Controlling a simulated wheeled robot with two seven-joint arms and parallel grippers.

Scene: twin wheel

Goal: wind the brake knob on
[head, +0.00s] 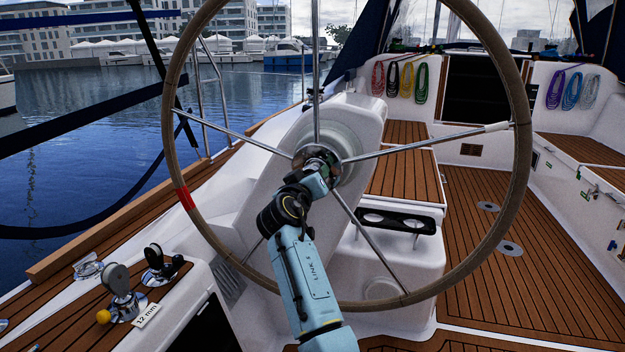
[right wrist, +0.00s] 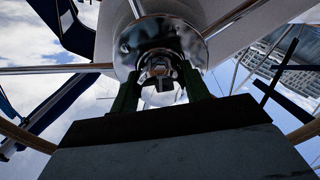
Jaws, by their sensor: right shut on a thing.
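The steering wheel (head: 520,150) stands upright in front of me, its spokes meeting at a shiny metal hub (head: 318,160). My right arm reaches up from below to this hub, and its gripper (head: 312,176) covers much of the hub's centre. In the right wrist view, the two dark green fingers of the right gripper (right wrist: 160,82) stand on either side of the brake knob (right wrist: 158,68) at the middle of the hub (right wrist: 160,38). The gripper is shut on the knob, which is partly hidden and dark. My left gripper is not in view.
The wheel's spokes (head: 425,142) spread around my right wrist, close to the arm. A white pedestal (head: 355,118) stands behind the hub. Winches (head: 120,290) sit at lower left, and the teak cockpit floor (head: 490,260) is open at right.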

